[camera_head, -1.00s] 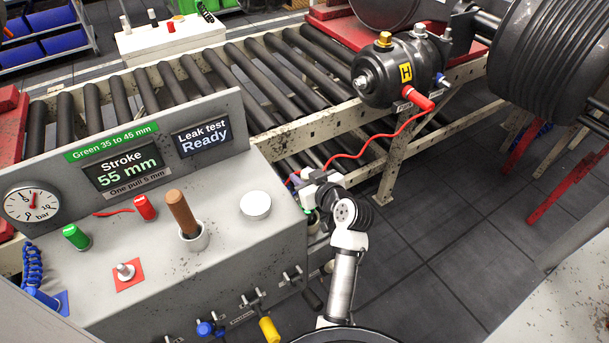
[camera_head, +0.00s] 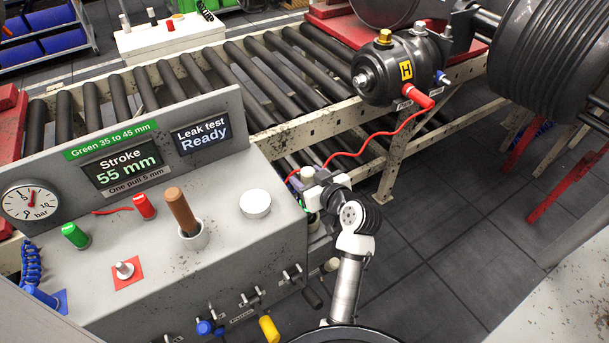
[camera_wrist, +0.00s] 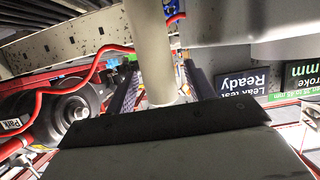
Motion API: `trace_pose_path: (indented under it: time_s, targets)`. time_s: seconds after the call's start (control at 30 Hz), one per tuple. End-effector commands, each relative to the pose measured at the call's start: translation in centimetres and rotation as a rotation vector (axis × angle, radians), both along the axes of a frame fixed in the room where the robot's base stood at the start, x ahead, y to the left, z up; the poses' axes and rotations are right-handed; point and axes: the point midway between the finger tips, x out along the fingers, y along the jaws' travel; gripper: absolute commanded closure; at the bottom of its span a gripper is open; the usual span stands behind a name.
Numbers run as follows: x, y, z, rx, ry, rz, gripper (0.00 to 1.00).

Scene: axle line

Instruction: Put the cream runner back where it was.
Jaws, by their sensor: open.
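The cream runner (camera_wrist: 150,45) looks like a smooth upright cylinder in the wrist view. It stands between the two dark fingers of my gripper (camera_wrist: 162,92), which are apart on either side of it. In the head view, a small cream top (camera_head: 307,173) shows at my gripper (camera_head: 309,188), beside the right end of the grey test bench (camera_head: 120,300). The rest of the runner is hidden there by the gripper and bench. I cannot tell whether the fingers touch it.
A red hose (camera_head: 375,146) runs from the black cylinder (camera_head: 400,68) down close to my gripper. The roller conveyor (camera_head: 195,85) lies behind the bench. Hooks with blue, yellow (camera_head: 269,329) and black handles line the bench front. Another cream end (camera_head: 331,265) shows below.

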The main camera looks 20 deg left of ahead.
Motion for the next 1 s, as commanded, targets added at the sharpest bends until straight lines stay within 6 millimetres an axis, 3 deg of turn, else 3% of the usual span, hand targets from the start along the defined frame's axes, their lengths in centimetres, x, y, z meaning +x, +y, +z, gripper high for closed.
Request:
trace_pose_path:
  time_s: [0.3,0.5,0.87,0.97,1.0]
  targets:
    - [-4.0,-5.2,2.1,0.000,0.000,-0.004,0.46]
    - [-5.4,-6.9,3.1,0.000,0.000,-0.002,0.46]
    - [-5.5,-7.0,3.7,0.004,-0.008,-0.002,0.46]
    - [-4.6,-5.2,5.8,0.030,-0.065,-0.018,0.46]
    - [-4.0,-4.0,7.4,0.052,-0.110,-0.031,0.46]
